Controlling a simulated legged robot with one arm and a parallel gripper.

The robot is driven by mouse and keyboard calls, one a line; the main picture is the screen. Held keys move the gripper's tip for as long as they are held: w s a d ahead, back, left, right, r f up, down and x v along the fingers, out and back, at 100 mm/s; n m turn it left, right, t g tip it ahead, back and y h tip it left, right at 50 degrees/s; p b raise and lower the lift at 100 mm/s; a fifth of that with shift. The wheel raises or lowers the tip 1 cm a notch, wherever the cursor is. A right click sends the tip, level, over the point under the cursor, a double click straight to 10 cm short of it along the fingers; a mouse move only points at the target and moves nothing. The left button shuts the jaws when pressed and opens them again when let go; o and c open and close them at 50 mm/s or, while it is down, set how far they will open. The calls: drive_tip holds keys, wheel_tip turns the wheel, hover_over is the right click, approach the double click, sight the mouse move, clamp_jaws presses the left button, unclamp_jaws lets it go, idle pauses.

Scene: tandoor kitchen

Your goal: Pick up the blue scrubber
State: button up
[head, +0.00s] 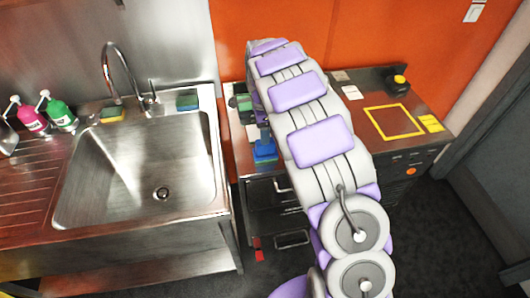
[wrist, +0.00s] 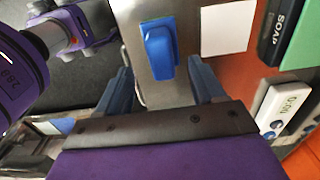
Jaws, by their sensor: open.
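The blue scrubber (head: 264,151) lies on the front left part of the steel counter, just right of the sink unit in the head view. In the wrist view the blue scrubber (wrist: 160,52) shows near the top middle as a blue block with a raised handle part. My gripper (wrist: 162,85) is open, with one dark blue finger on each side of the picture. The scrubber appears between and beyond the fingers, and I see no contact. In the head view my arm reaches over the counter and mostly hides the gripper.
The steel sink (head: 150,170) stands left, with a gap before the counter (head: 375,160). The counter bears a yellow square outline (head: 394,121) and a black and yellow knob (head: 398,83).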

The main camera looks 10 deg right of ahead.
drive_tip(key=shift+f, duration=0.8)
drive_tip(key=f, duration=0.1)
drive_tip(key=f+b, duration=0.1)
drive_tip(key=f, duration=0.1)
drive_tip(key=d+f+b, duration=0.1)
drive_tip(key=f, duration=0.1)
drive_tip(key=shift+a, duration=0.1)
drive_tip(key=c, duration=1.2)
drive_tip(key=shift+w+r+p, duration=0.1)
drive_tip(key=shift+r+p, duration=0.65)
drive_tip(key=shift+r, duration=1.15)
drive_tip(key=shift+s, duration=0.8)
drive_tip(key=s+r+p, duration=0.1)
drive_tip(key=s+p, duration=0.1)
drive_tip(key=s, duration=1.2)
drive_tip(key=shift+s+r+p, duration=0.15)
drive_tip(key=shift+s+p, duration=0.1)
drive_tip(key=shift+p, duration=0.05)
